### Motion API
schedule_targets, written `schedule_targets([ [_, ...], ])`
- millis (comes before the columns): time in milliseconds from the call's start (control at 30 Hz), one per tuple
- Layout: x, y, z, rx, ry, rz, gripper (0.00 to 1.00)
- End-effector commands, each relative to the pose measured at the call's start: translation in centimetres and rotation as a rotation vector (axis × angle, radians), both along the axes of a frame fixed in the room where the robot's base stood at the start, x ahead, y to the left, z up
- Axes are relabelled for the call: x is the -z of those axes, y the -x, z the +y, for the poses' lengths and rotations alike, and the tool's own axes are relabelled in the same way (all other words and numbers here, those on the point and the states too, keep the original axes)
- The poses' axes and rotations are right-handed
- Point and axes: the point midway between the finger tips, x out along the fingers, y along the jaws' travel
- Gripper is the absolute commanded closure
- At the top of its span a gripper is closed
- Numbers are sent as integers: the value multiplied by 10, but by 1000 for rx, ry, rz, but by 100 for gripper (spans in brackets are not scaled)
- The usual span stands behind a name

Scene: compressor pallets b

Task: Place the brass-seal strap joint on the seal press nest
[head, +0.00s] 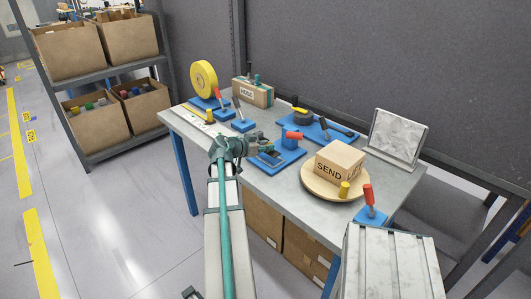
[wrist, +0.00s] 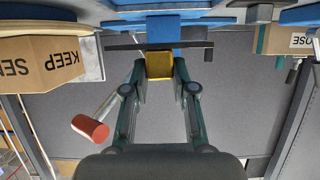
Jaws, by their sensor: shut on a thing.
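In the wrist view my gripper (wrist: 159,68) is shut on a brass-coloured seal (wrist: 159,62), which sits between the two fingers. A dark strap (wrist: 120,46) runs crosswise at the seal. Blue blocks (wrist: 162,26) lie behind the strap; I cannot tell whether they touch it. In the head view my gripper (head: 230,147) is over the table's near left side, beside a blue fixture plate (head: 286,166) with a dark clamp-like part on it. This may be the seal press nest, but I cannot be sure. The held seal is not clear in the head view.
A red-handled lever (wrist: 90,128) stands beside my left finger in the wrist view. On the table (head: 311,203) are a round wooden board (head: 318,193) with a SEND carton (head: 336,163), a yellow roll (head: 203,78) and another blue tool base (head: 318,130). A grey plate stands at the right.

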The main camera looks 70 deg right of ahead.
Motion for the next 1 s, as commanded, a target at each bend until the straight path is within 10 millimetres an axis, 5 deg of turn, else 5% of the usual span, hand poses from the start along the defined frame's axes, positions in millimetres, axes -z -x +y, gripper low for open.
schedule_targets([
  [500,39,-2,-8,0,0,1,100],
  [967,45,-2,-8,0,1,0,100],
  [1000,45,-2,-8,0,1,0,72],
])
